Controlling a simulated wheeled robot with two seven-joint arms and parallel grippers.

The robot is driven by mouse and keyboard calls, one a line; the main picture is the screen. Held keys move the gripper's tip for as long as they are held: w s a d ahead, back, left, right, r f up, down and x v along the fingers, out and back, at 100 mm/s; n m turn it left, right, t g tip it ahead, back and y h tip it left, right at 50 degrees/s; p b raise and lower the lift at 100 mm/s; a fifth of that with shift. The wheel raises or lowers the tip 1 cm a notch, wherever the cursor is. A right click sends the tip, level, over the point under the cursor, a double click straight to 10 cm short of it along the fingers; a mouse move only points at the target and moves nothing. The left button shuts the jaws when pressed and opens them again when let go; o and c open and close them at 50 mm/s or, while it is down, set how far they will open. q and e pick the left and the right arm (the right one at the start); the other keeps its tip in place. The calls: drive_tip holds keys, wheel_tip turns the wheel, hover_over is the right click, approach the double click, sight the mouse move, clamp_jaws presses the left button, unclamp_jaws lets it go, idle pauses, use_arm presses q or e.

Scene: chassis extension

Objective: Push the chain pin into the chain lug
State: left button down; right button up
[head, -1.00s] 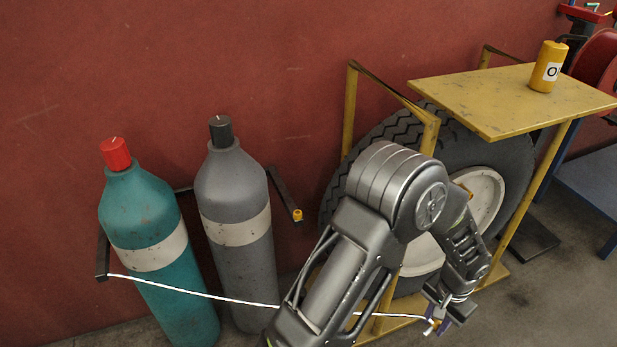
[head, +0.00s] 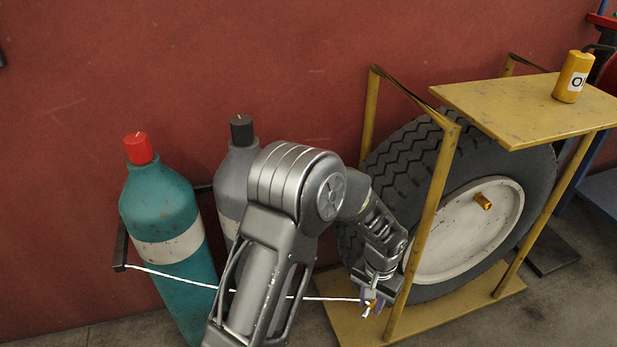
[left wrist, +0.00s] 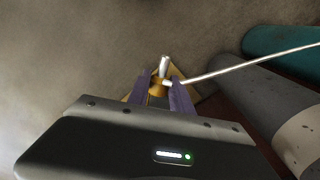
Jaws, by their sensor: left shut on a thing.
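My left gripper (head: 372,298) is shut on the chain pin (head: 367,310), low in front of the wheel rack. In the left wrist view the fingers (left wrist: 160,82) pinch the pin's yellow part (left wrist: 158,90), and a pale shaft (left wrist: 164,65) sticks out beyond them. A white chain (head: 172,276) runs from a dark bracket (head: 120,248) left of the cylinders, behind my left arm, to the pin. The chain lug is not visible now; my arm covers the right bracket's place. My right gripper is not in view.
A teal cylinder (head: 160,208) and a grey cylinder (head: 232,182) stand against the red wall. A yellow rack (head: 448,185) with a large tyre (head: 402,160) is close beside my gripper. A yellow canister (head: 572,80) stands on the rack top.

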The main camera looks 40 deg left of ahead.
use_arm(q)
drive_tip(key=w+a+r+n+t+b, duration=0.1)
drive_tip(key=w+a+t+b, duration=0.2)
drive_tip(key=w+a+t, duration=0.3)
drive_tip(key=w+a+r+t+b, duration=0.25)
drive_tip(key=w+a, duration=0.25)
drive_tip(key=w, duration=0.3)
drive_tip(key=a+r+n+t+y+b, duration=0.1)
drive_tip(key=a+r+t+y+b, duration=0.1)
drive_tip(key=a+r+t, duration=0.2)
drive_tip(key=a+r+n+t+y+b, duration=0.1)
drive_tip(key=a+r+t+y+b, duration=0.2)
drive_tip(key=a+r, duration=0.6)
drive_tip(key=a+t, duration=0.1)
drive_tip(key=a, duration=0.3)
drive_tip(key=shift+a+n+t+y, duration=0.3)
drive_tip(key=shift+t, duration=0.05)
drive_tip(key=shift+b, duration=0.35)
wheel_tip(320, 180, down, 6)
drive_tip(key=b, duration=0.6)
drive_tip(key=shift+r+b, duration=0.15)
drive_tip(key=shift+b, duration=0.2)
drive_tip(key=shift+b, duration=0.5)
